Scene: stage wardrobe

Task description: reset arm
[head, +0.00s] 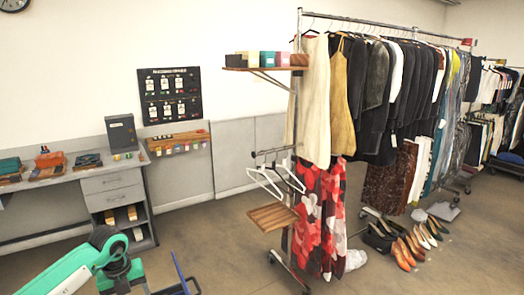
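In the head view, my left arm comes in from the lower left as a green link with a dark grey joint at its end. The rest of that arm runs below the picture edge, and I see no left gripper fingers. My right arm and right gripper are not in the picture. No object of the task shows as held.
A clothes rack (299,70) with garments stands at centre right, with shoes (404,252) beneath it. White hangers (268,183) hang at its near end. A grey desk (113,184) stands left. A blue frame (183,275) is low in front. Open floor lies between.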

